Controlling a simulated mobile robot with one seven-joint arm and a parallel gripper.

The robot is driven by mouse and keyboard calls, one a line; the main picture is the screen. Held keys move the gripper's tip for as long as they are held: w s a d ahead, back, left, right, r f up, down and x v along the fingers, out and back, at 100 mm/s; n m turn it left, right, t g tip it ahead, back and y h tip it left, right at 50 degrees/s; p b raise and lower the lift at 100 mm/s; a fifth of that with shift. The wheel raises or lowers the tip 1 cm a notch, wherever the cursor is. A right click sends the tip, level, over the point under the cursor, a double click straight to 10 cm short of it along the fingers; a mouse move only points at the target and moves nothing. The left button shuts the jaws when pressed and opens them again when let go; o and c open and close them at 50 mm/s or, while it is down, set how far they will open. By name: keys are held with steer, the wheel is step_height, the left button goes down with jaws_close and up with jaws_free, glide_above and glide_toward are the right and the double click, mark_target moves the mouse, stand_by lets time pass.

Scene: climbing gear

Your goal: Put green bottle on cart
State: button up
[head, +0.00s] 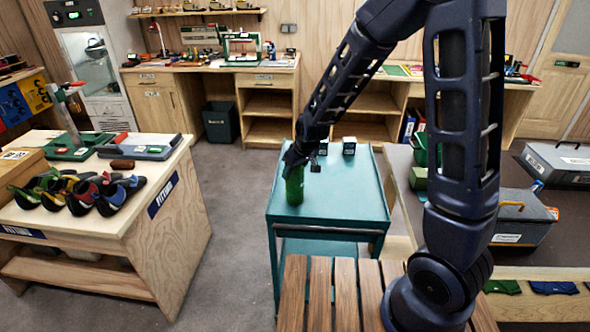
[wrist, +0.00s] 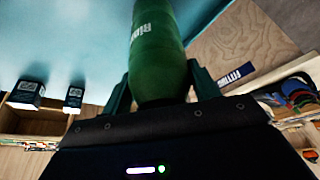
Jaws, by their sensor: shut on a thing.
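The green bottle (head: 295,186) is upright at the left side of the teal cart (head: 345,205) in the head view. Its base appears at the cart top, but I cannot tell whether it touches. My gripper (head: 294,166) is shut on the bottle's upper part. In the wrist view the green bottle (wrist: 158,50), with a white label, sits between the two fingers of my gripper (wrist: 160,88). The teal cart top (wrist: 60,35) fills the upper left there. The bottle's far end is cut off by the frame's top edge.
Two small dark boxes (head: 349,146) stand at the cart's back edge. A fitting table (head: 140,195) with climbing shoes (head: 80,190) is at left, across a clear floor strip. A slatted wooden bench (head: 320,300) is in front, and a dark counter with a grey toolbox (head: 522,217) is at right.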

steer(key=o, duration=1.5)
steer(key=shift+f, duration=0.15)
steer(key=v, duration=1.2)
steer(key=shift+r, duration=0.2)
steer(key=shift+d, duration=0.1)
steer(key=d+r+m, duration=0.2)
steer(key=d+r, duration=0.3)
steer(key=d, duration=0.4)
steer(key=s+d+r+m+h, duration=0.1)
steer(key=s+d+r+m, duration=0.1)
steer(key=s+d, duration=0.2)
steer(key=s+d+r+m+t+h, duration=0.1)
steer(key=s+d, duration=0.4)
steer(key=d, duration=0.6)
steer(key=s+d+r+m+h, duration=0.1)
steer(key=s+d+r+m, duration=0.3)
steer(key=d, duration=0.4)
steer(key=shift+s+r, duration=0.35)
steer(key=shift+s, duration=0.05)
